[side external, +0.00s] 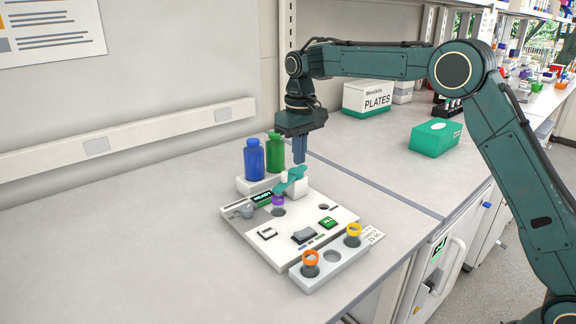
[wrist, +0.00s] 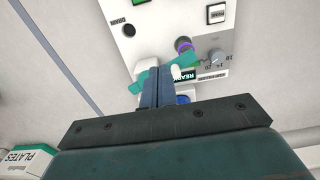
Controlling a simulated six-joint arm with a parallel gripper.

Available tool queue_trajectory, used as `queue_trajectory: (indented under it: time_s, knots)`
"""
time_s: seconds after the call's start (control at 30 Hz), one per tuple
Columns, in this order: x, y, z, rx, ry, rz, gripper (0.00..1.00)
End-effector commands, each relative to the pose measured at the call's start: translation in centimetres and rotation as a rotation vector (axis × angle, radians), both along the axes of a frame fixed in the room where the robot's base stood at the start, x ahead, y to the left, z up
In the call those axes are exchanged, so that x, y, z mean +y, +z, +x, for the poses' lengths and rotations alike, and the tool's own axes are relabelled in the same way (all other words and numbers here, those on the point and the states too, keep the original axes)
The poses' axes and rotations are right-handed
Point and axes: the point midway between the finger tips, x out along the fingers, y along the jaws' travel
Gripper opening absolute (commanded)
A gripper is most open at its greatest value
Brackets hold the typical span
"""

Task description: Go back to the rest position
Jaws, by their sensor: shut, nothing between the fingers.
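My gripper (side external: 299,150) points straight down above the back of the white device panel (side external: 240,222). Its fingers are shut with nothing between them; in the wrist view the fingers (wrist: 158,88) lie side by side. Just below them is a teal lever (side external: 290,181) on a white block, which also shows in the wrist view (wrist: 183,61) partly behind the fingers. From these views I cannot tell whether the fingertips touch the lever, though a small gap seems to show in the side view.
A blue bottle (side external: 254,160) and a green bottle (side external: 275,153) stand in a white holder close behind my gripper. A purple-ringed vial (side external: 278,205) sits in the panel. Orange-ringed (side external: 310,262) and yellow-ringed (side external: 353,234) vials stand in the front rack. The left bench is clear.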

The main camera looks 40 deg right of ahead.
Motion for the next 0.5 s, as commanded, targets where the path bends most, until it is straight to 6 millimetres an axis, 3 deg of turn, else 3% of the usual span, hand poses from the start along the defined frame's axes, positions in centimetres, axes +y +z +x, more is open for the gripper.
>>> queue_trajectory:
  time_s: [0.27,0.5]
  knots:
    - [-0.2,1.7,-1.4,-0.024,0.000,0.001,0.00]
    - [-0.6,5.1,-5.1,-0.079,-0.001,0.003,0.00]
